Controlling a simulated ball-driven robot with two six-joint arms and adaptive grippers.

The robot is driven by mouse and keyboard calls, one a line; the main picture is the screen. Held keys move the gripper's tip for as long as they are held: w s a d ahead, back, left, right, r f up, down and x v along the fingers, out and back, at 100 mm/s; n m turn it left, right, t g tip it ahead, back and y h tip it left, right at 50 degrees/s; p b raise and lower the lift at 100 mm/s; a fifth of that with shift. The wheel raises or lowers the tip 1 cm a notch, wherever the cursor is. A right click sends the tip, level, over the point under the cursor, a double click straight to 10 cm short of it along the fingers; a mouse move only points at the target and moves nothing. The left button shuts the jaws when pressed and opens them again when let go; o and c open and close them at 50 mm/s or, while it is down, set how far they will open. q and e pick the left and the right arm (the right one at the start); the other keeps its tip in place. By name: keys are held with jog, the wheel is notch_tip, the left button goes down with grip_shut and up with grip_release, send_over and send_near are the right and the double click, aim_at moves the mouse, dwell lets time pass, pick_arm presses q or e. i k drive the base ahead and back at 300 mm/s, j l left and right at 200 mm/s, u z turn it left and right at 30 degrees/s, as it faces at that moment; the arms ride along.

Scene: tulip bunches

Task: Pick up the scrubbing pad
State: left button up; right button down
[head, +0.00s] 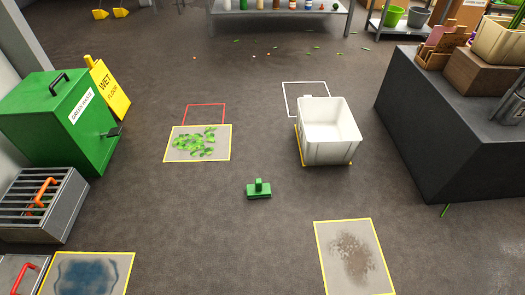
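The scrubbing pad appears to be the small green block with an upright green handle (258,190). It lies on the dark floor near the middle of the head view, handle up. Nothing touches it, and clear floor surrounds it. Neither of my grippers shows in the head view, so I cannot see where they are or what they hold.
A white tub (328,150) stands right of the pad. A green-stained mat (170,156), a brown-stained mat (322,232) and a blue-stained mat (126,262) lie around it. A green bin (50,130) is left, a dark counter (425,135) right.

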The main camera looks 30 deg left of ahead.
aim_at(259, 189)
jog(key=u, duration=0.9)
